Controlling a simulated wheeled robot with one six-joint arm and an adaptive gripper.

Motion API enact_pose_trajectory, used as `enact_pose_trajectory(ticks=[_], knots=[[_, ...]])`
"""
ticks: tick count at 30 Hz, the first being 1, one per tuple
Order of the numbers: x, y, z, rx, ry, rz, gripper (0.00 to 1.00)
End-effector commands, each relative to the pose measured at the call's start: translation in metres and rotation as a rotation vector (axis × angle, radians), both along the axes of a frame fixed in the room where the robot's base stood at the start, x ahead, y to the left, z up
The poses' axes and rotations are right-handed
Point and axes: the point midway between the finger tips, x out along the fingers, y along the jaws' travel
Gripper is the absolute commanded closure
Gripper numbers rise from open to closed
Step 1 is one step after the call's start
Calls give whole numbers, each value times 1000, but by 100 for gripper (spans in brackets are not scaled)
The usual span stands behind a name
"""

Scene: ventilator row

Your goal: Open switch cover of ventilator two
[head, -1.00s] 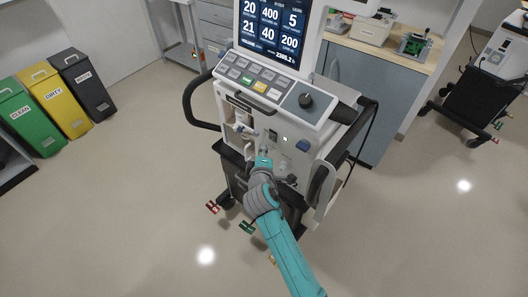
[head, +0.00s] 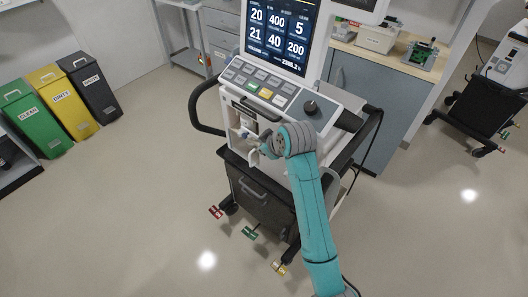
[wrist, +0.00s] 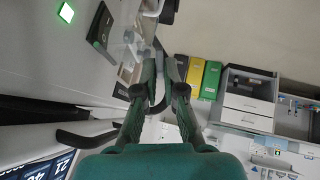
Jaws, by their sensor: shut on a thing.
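In the wrist view my gripper's fingers (wrist: 161,78) are close together. A dark switch (wrist: 100,25) shows on the pale panel, with a clear cover (wrist: 129,42) beside it, reaching toward the fingertips. The fingers appear shut on this cover; the exact contact is hard to see.
A green light (wrist: 66,12) glows on the panel. A black side handle (head: 196,108) curves out at the ventilator's left. Coloured bins (head: 60,100) stand far left, a cabinet (head: 375,90) behind, and another ventilator (head: 505,65) far right. The floor in front is open.

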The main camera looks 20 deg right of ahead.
Motion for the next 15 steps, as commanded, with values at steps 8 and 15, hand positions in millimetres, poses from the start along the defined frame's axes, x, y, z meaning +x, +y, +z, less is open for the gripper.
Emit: enact_pose_trajectory(ticks=[8, 15], knots=[[4, -6, 13, 176, 115, -4, 100], [5, -9, 19, 269, 175, -3, 100]])
